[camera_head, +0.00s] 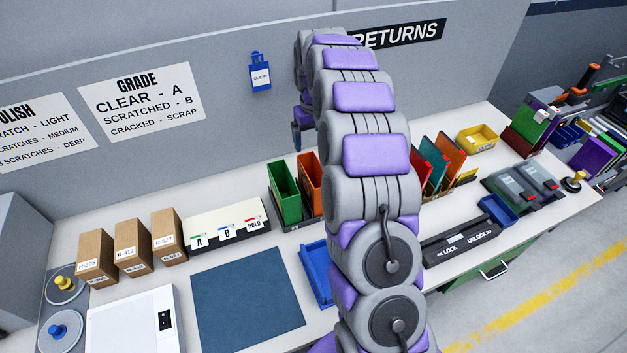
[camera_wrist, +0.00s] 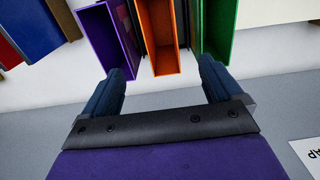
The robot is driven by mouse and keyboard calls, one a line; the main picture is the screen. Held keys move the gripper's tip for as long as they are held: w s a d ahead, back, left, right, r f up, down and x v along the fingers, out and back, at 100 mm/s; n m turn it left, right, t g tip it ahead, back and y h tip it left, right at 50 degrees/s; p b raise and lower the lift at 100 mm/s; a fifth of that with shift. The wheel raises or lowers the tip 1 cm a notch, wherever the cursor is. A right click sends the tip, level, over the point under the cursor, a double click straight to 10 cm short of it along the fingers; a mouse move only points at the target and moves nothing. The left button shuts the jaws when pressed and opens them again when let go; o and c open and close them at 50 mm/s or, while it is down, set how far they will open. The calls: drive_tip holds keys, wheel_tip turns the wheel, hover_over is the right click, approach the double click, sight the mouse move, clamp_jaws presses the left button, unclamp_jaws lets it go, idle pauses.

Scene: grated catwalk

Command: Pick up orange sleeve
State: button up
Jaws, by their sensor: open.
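The orange sleeve (camera_head: 309,184) is an upright, open-ended case on the bench. A green sleeve (camera_head: 284,192) stands to its left, and my arm partly covers its right side. In the wrist view the orange sleeve (camera_wrist: 158,38) stands between a purple sleeve (camera_wrist: 106,40) and the green sleeve (camera_wrist: 219,30). My gripper (camera_wrist: 161,68) is open and empty, with its two dark blue fingers spread on either side of the orange sleeve's line. The fingertips look close to the sleeves; contact cannot be told. In the head view my arm hides most of the gripper.
A file box (camera_head: 228,224) with A, B and HOLD tabs stands left of the sleeves. Brown boxes (camera_head: 131,247) stand farther left. A rack of coloured panels (camera_head: 449,160) stands right of my arm. A blue mat (camera_head: 247,297) lies clear in front, beside a blue tray (camera_head: 316,272).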

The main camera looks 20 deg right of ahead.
sight(318, 165)
drive_tip(key=f, duration=0.7)
drive_tip(key=d+f+b, duration=0.1)
drive_tip(key=f, duration=0.3)
drive_tip(key=shift+s, duration=0.1)
drive_tip(key=shift+f, duration=0.25)
drive_tip(key=f, duration=0.5)
drive_tip(key=shift+w+a+f+b, duration=0.15)
drive_tip(key=shift+w+a+b, duration=0.05)
drive_tip(key=shift+a+b, duration=0.1)
drive_tip(key=shift+a, duration=0.5)
drive_tip(key=c, duration=0.7)
drive_tip(key=shift+d, duration=0.35)
drive_tip(key=c, duration=0.6)
